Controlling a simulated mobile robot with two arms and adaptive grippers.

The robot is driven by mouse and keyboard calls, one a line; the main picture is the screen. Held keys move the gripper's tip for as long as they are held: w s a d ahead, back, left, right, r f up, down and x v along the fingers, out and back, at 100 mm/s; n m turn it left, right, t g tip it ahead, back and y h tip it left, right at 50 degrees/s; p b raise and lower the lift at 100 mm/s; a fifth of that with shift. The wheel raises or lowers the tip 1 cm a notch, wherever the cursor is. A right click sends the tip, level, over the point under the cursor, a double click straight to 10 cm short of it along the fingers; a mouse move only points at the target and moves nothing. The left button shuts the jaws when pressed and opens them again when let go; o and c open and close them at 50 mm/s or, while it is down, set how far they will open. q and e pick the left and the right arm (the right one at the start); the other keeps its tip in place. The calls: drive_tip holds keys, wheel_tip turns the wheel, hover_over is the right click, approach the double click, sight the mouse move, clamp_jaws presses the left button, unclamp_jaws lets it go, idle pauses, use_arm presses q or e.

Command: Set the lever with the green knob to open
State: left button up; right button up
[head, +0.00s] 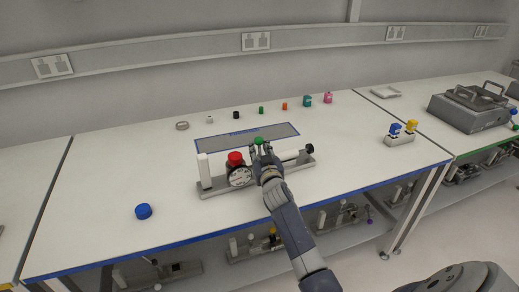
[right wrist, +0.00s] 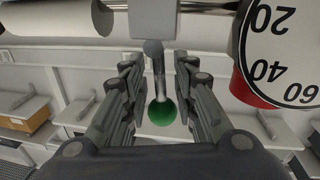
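The green knob (head: 259,140) tops a short lever on a grey vacuum-chamber assembly (head: 215,190) on the white table. In the right wrist view the green knob (right wrist: 162,114) sits at the end of a thin metal lever rod (right wrist: 157,70) that comes from a grey block (right wrist: 155,18). My right gripper (head: 262,150) is at the lever. In the right wrist view its fingers (right wrist: 160,95) stand open on both sides of the rod and knob, with visible gaps. My left gripper is not in view.
Beside the lever are a dial gauge (head: 240,177), a red knob (head: 235,158), a white cylinder (head: 204,168) and a black-ended part (head: 309,149). A blue cap (head: 143,211) lies front left. Several small items line the back.

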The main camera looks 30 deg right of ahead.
clamp_jaws()
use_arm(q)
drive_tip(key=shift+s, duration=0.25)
use_arm(e)
drive_tip(key=shift+w, duration=0.1)
